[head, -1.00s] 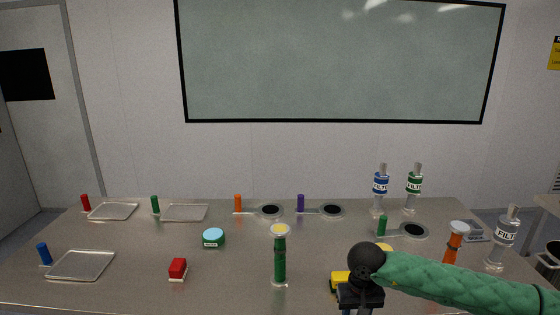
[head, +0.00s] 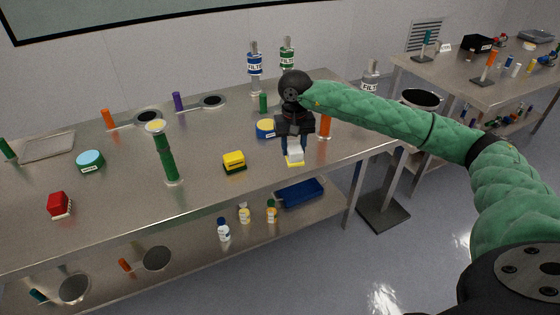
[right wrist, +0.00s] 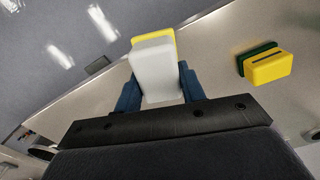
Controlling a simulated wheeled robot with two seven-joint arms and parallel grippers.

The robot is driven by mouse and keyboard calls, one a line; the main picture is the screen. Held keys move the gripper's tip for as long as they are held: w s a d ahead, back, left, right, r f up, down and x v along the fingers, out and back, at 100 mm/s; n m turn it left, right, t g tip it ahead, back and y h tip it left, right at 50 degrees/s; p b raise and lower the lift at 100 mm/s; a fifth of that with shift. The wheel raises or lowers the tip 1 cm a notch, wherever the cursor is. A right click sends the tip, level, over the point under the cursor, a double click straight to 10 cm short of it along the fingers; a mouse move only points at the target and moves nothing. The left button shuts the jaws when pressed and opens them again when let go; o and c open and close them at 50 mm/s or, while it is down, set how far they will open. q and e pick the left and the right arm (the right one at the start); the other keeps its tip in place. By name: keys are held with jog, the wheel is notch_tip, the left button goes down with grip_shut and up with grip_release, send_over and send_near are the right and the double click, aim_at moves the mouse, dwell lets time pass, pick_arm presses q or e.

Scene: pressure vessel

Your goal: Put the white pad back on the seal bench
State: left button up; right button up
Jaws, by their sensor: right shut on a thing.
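The white pad (head: 295,153) is a small white block with a yellow base. My right gripper (head: 296,141) is shut on it near the front edge of the steel bench (head: 245,188); the head view does not settle whether it touches the top. In the right wrist view the white pad (right wrist: 156,72) sits between the blue fingers of my right gripper (right wrist: 158,92), with its yellow part behind it. My left gripper is not in view. Which table is the seal bench cannot be told; a second bench (head: 455,92) stands at the right.
A yellow pad with a dark green base (head: 234,162) lies left of the gripper; it shows in the wrist view (right wrist: 268,68).

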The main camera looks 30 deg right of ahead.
pick_arm(q)
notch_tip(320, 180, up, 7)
jog(key=b, duration=0.1)
pick_arm(e)
jog(key=w+d+r+m, duration=0.1)
jog(key=d+r, duration=0.3)
jog(key=d, duration=0.3)
jog(key=w+a+f+p, duration=0.1)
jog(key=w+a+f, duration=0.1)
jog(key=w, duration=0.1)
jog(key=w+a+f+p, duration=0.2)
jog(key=w, duration=0.1)
jog(key=w+a+f+p, duration=0.2)
jog(key=w, duration=0.1)
jog(key=shift+w+a+f, duration=0.1)
jog(key=shift+w+f, duration=0.25)
jog(key=shift+w, duration=0.05)
jog(key=shift+s+f, duration=0.1)
jog(key=shift+f, duration=0.2)
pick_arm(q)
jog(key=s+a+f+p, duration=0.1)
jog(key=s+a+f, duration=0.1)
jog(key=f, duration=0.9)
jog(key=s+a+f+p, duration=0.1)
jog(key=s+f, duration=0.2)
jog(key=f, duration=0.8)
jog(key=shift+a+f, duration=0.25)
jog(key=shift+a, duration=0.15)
pick_arm(e)
jog(key=shift+f, duration=1.7)
